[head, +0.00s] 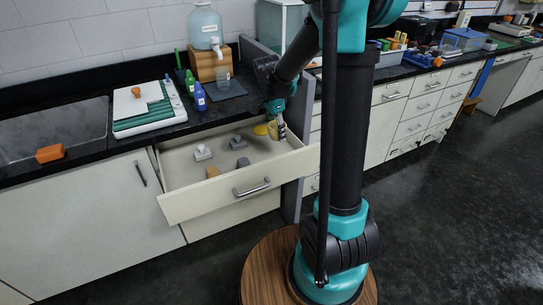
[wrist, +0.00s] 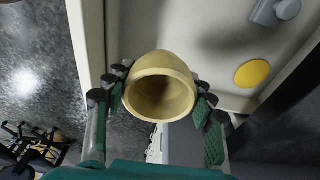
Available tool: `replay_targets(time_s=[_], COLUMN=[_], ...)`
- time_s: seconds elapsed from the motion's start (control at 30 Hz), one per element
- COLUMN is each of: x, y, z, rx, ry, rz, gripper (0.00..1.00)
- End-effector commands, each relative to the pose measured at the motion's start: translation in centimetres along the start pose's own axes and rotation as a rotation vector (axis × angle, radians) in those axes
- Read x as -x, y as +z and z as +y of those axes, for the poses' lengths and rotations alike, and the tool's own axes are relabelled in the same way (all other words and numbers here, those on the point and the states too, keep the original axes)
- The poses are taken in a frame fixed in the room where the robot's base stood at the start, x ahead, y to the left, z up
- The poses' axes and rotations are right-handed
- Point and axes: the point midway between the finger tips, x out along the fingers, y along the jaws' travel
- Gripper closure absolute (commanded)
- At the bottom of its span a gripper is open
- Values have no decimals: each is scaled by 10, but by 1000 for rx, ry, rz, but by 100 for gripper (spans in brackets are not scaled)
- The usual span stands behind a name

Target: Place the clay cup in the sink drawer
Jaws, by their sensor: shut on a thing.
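A tan clay cup (wrist: 158,62) fills the middle of the wrist view, its round mouth facing the camera. My gripper (wrist: 158,98) is shut on it, with one finger on each side of its wall. In the head view my gripper (head: 276,122) hangs at the right end of the open sink drawer (head: 232,197). The cup is hard to make out there. In the wrist view the cup appears over the drawer, near its front wall; its height above the floor of the drawer is unclear.
The drawer holds a yellow disc (wrist: 252,73), a white piece (head: 203,153), grey pieces (head: 243,162) and a small tan block (head: 213,172). A sink (head: 50,135) with an orange sponge (head: 50,153) lies left. Bottles and a white-green board (head: 148,108) stand on the counter.

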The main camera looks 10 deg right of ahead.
Motion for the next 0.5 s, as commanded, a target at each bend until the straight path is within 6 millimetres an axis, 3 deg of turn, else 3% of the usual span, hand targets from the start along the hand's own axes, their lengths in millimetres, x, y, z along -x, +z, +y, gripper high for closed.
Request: replay_targets(time_s=[0.1,0.3,0.5], x=[-29,-69,-84], y=[4,10,13], z=[-1,-1,0], rx=[0,-1,-1], ry=[0,0,0], rz=[0,0,0], gripper=[77,77,77])
